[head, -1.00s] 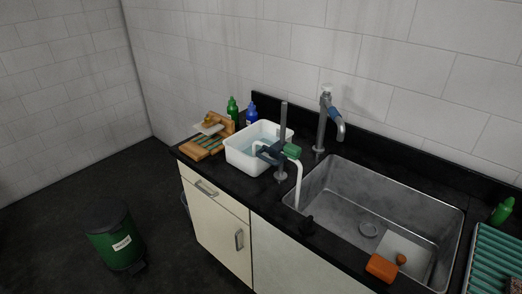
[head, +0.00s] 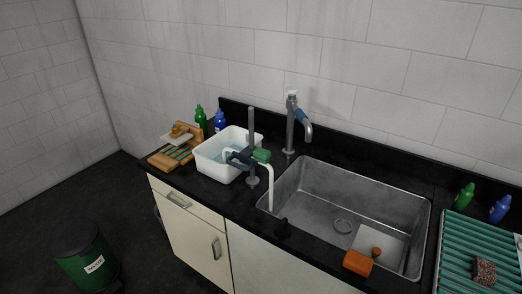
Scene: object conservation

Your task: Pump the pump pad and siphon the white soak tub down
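The white soak tub (head: 211,165) stands on the black counter left of the sink, with bluish water (head: 226,146) in it. A siphon tube (head: 270,188) in white runs from the tub over its right side and down into the sink's left end. A green block (head: 261,156), which may be the pump pad, sits on the tube beside a dark clamp (head: 241,158) on an upright grey post (head: 251,130). Whether water flows cannot be told. My gripper is not in view.
The steel sink (head: 330,190) holds a pale board, with an orange block (head: 358,263) at its front edge. A tap (head: 290,130) stands behind. A green drying rack (head: 470,250) is at right, a wooden rack (head: 165,160) at left. A green bin (head: 88,262) stands on the floor.

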